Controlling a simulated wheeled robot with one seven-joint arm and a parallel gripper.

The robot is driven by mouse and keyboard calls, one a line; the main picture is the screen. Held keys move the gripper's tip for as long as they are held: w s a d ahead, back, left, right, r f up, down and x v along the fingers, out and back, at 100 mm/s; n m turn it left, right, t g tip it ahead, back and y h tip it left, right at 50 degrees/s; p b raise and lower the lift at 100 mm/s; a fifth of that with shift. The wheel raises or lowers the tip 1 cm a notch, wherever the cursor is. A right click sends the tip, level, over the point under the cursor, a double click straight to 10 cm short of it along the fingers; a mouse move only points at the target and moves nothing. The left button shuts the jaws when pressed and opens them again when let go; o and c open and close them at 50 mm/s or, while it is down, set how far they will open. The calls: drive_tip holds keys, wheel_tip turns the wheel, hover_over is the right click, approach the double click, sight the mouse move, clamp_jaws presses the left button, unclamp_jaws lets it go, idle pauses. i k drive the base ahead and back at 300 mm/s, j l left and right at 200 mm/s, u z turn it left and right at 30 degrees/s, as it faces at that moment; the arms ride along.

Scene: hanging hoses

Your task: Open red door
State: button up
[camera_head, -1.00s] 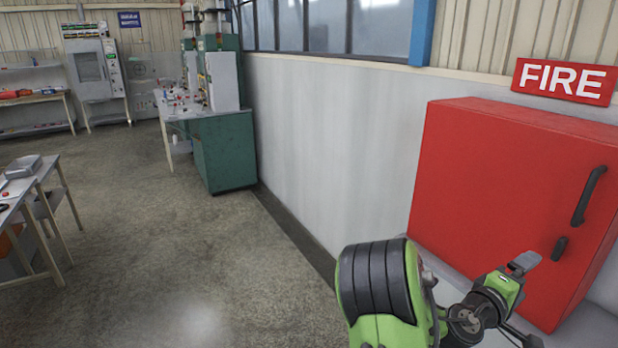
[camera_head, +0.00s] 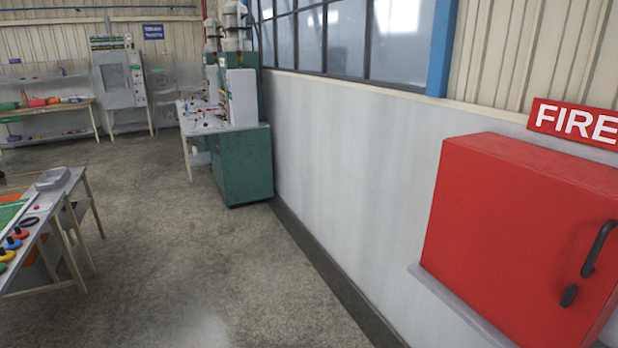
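The red fire cabinet (camera_head: 510,235) is mounted on the wall at the right of the head view, and its red door looks shut. A dark vertical handle (camera_head: 599,248) sits on the door's right part. A small dark latch (camera_head: 569,295) is below it. The cabinet's right side is partly cut off by the frame edge. My gripper and arm are not in view.
A red FIRE sign (camera_head: 580,122) is on the wall above the cabinet. A grey ledge (camera_head: 465,310) runs under it. A green machine (camera_head: 243,165) stands along the wall. A work table (camera_head: 50,235) is at left. The floor (camera_head: 200,265) between is clear.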

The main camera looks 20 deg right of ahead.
sight(509, 238)
drive_tip(key=z, duration=0.4)
drive_tip(key=k+j+z, duration=0.1)
drive_tip(key=z, duration=0.75)
drive_tip(key=k+z, duration=0.1)
drive_tip(key=z, duration=0.35)
